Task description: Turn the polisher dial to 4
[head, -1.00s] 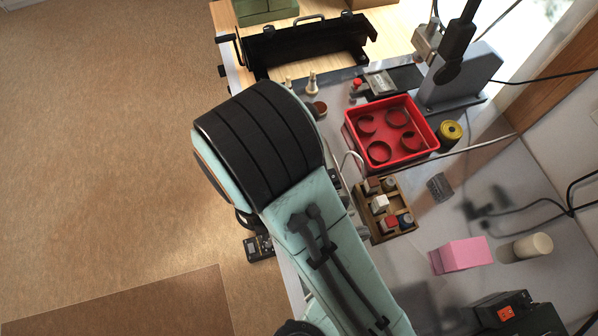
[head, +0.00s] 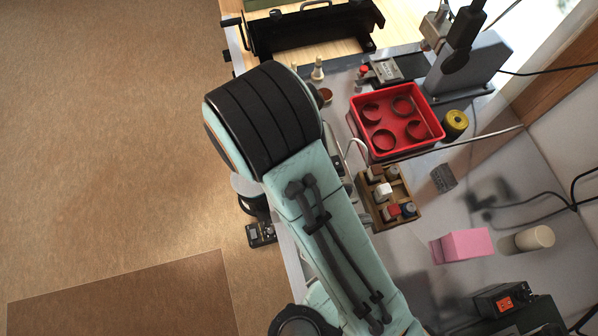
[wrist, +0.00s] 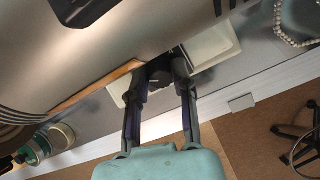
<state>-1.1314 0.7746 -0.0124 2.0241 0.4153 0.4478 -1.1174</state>
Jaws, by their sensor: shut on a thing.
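In the wrist view, the dark dial (wrist: 160,69) sits between my two fingertips, at the lower edge of a large silver-grey body that looks like the polisher (wrist: 135,45). My gripper (wrist: 163,79) is closed around the dial, with one finger on each side. The dial's pointer and numbers are too small and shaded to read. In the head view, my own pale green arm covers the gripper, and I cannot make out the dial there.
Pale trays (wrist: 213,46) lie close beside the gripper in the wrist view. The head view shows a red tray (head: 397,148) with rings, a wooden box (head: 375,205) of small bottles, a pink block (head: 462,246) and a yellow spool (head: 455,122). Open floor lies left.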

